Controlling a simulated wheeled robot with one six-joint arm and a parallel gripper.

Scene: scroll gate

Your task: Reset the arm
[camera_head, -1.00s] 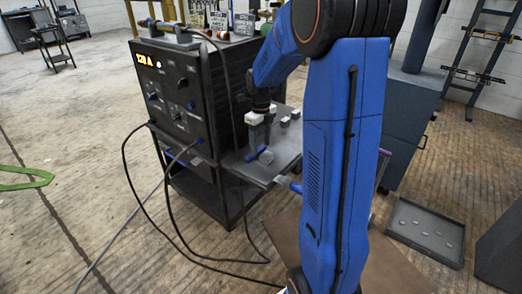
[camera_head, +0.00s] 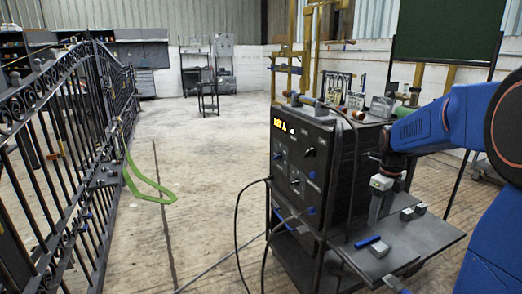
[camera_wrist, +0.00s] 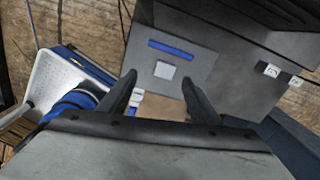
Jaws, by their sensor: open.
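My blue arm (camera_head: 425,122) comes in from the right of the head view. My gripper (camera_head: 376,218) hangs pointing down over the grey side shelf (camera_head: 432,238) of the welder cart. In the wrist view my gripper (camera_wrist: 158,80) has its two dark fingers apart with nothing between them. Beyond them is the grey shelf (camera_wrist: 205,62) with a blue bar (camera_wrist: 185,50) and a pale square block (camera_wrist: 166,70). In the head view the blue bar (camera_head: 367,241) and block (camera_head: 379,250) lie beside the gripper.
The welder cart (camera_head: 310,175) stands in the middle with cables trailing to the floor. Small grey blocks (camera_head: 407,214) sit on the shelf's right part. A black scroll gate (camera_head: 70,150) stands at the left with a green strap (camera_head: 145,190).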

